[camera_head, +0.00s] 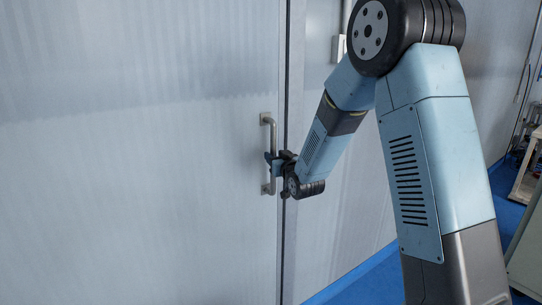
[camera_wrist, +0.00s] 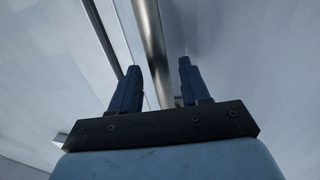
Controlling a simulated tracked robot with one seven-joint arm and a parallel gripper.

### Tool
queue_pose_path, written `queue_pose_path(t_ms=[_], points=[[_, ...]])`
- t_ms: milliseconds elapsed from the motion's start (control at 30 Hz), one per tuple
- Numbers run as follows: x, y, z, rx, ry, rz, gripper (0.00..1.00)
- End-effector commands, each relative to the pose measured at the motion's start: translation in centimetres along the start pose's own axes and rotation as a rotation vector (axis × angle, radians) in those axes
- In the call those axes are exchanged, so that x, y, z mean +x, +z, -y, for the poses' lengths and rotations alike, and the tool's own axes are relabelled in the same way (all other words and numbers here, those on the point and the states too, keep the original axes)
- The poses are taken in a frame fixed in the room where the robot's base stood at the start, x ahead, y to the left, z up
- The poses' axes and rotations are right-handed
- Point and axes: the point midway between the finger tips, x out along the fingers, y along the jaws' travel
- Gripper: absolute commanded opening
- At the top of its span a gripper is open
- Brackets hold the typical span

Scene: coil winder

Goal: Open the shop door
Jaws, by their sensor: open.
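The shop door (camera_head: 140,150) is a large pale grey panel filling the left of the head view. It looks closed, with a narrow vertical seam at its right edge. A vertical metal bar handle (camera_head: 268,122) is fixed near that edge. My gripper (camera_head: 272,163) is at the middle of the handle. In the wrist view the handle bar (camera_wrist: 152,45) runs between the two dark fingers of my gripper (camera_wrist: 158,85), with a visible gap on both sides. The fingers are open. The head view hides the exact contact.
A grey wall (camera_head: 350,210) continues right of the door seam. A small light box (camera_head: 338,48) is on it near the top. Blue floor (camera_head: 365,280) shows at the lower right. A shelf or cart (camera_head: 526,180) stands at the far right edge.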

Motion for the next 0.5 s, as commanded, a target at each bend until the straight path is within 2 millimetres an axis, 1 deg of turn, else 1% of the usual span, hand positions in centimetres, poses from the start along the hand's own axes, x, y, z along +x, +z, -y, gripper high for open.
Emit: queue_pose_path(t_ms=[33, 100, 200, 333, 500], points=[[0.7, 0.1, 0.0, 0.000, 0.000, 0.001, 0.46], [1.3, 0.0, 0.0, 0.000, -0.001, 0.000, 0.46], [2.0, 0.0, 0.1, 0.000, -0.001, 0.000, 0.46], [2.4, 0.0, 0.1, 0.000, -0.001, 0.000, 0.46], [2.4, 0.0, 0.1, 0.000, -0.001, 0.000, 0.46]])
